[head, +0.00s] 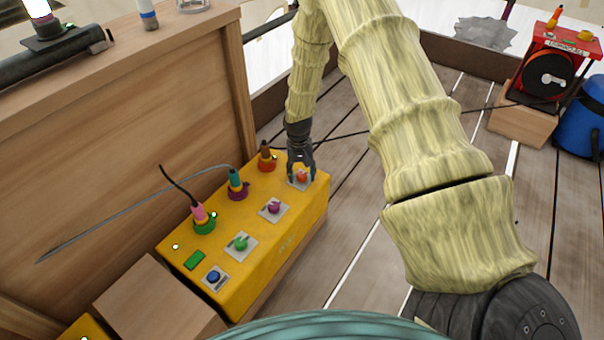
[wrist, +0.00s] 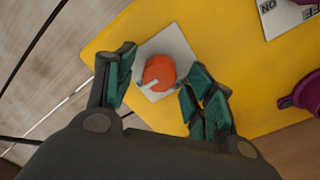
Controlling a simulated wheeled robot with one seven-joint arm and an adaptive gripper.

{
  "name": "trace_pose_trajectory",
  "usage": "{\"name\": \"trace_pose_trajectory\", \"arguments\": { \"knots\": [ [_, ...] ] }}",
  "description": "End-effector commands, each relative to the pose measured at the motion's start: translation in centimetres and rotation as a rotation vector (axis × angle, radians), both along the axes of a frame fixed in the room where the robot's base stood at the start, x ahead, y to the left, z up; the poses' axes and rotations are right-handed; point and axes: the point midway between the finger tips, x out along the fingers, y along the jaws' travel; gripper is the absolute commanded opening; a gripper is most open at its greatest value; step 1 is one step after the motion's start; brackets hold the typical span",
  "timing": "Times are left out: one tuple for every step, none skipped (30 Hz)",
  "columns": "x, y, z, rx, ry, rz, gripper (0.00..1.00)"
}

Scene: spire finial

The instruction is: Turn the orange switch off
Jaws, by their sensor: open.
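The orange switch (wrist: 160,72) is a round knob with a pale pointer mark, set on a grey-white plate (wrist: 178,47) near the corner of a yellow box. In the head view the orange switch (head: 301,176) is at the far right end of the box's row of switches, partly hidden by my gripper. My gripper (head: 300,163) points down at it. In the wrist view my gripper (wrist: 155,88) is open, with one finger on each side of the knob. I cannot tell whether the fingers touch it. No lettering on its plate is readable.
The yellow box (head: 190,237) also carries a purple switch (head: 274,207), a green switch (head: 240,243), a blue button (head: 213,277) and several plugs with cables. A wooden panel (head: 110,120) stands behind it. Plank floor (head: 350,215) lies open to the right.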

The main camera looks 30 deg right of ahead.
Motion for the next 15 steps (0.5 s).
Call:
{"name": "trace_pose_trajectory", "arguments": {
  "knots": [
    [0.01, 0.00, -0.02, 0.000, 0.000, 0.000, 0.54],
    [0.01, 0.00, -0.02, 0.000, 0.000, 0.000, 0.54],
    [0.02, 0.00, -0.01, 0.000, 0.000, 0.000, 0.54],
    [0.01, -0.01, -0.01, 0.000, 0.000, 0.000, 0.54],
    [0.02, -0.01, 0.00, 0.000, 0.000, 0.000, 0.54],
    [0.02, -0.01, 0.00, 0.000, 0.000, 0.000, 0.54],
    [0.02, -0.01, 0.00, 0.000, 0.000, 0.000, 0.52],
    [0.02, -0.01, 0.00, 0.000, 0.000, 0.000, 0.47],
    [0.01, 0.00, 0.00, 0.000, 0.000, -0.001, 0.39],
    [0.01, -0.02, 0.00, 0.000, 0.000, -0.001, 0.34],
    [0.01, -0.02, 0.00, 0.000, 0.000, -0.001, 0.28],
    [0.00, -0.01, 0.01, 0.000, 0.000, -0.001, 0.21],
    [0.00, -0.01, 0.01, 0.000, 0.000, -0.001, 0.16],
    [0.02, -0.01, 0.01, 0.000, 0.000, -0.001, 0.10],
    [0.02, -0.01, 0.01, 0.000, 0.000, -0.001, 0.08]
  ]
}}
